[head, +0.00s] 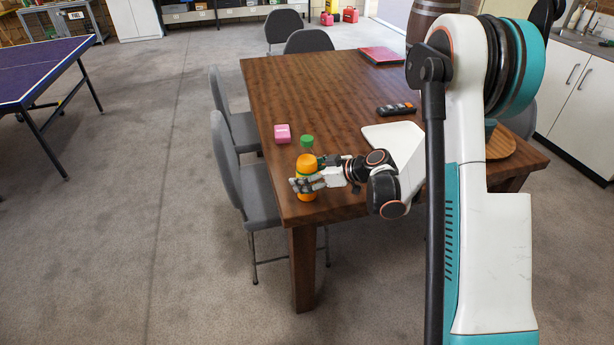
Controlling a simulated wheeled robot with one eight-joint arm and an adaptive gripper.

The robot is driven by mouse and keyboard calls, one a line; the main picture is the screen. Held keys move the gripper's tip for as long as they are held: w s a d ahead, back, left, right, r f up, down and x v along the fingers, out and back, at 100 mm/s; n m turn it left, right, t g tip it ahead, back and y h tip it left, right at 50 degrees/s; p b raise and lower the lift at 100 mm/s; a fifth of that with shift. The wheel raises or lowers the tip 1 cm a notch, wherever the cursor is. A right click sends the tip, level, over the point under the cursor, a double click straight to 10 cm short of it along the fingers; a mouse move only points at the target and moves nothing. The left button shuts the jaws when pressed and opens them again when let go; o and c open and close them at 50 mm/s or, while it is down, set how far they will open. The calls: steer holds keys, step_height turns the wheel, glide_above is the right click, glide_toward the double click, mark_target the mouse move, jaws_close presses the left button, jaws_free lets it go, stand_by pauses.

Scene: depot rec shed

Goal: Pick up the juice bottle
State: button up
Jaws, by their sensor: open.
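The juice bottle (306,163) is orange with a green cap and stands upright near the left front corner of the brown wooden table (340,92). My gripper (306,183) is at the bottle's lower half, reaching in from the right. Its fingers are open and cover part of the bottle's lower body. I cannot tell whether the fingers touch the bottle. The bottle's base shows just below the fingers.
A pink box (282,133) sits behind the bottle. A white tray (393,136) and a dark remote (396,109) lie to the right, partly near my arm. A red book (380,56) lies at the far end. Grey chairs (236,120) line the left side.

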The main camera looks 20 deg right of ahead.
jaws_close()
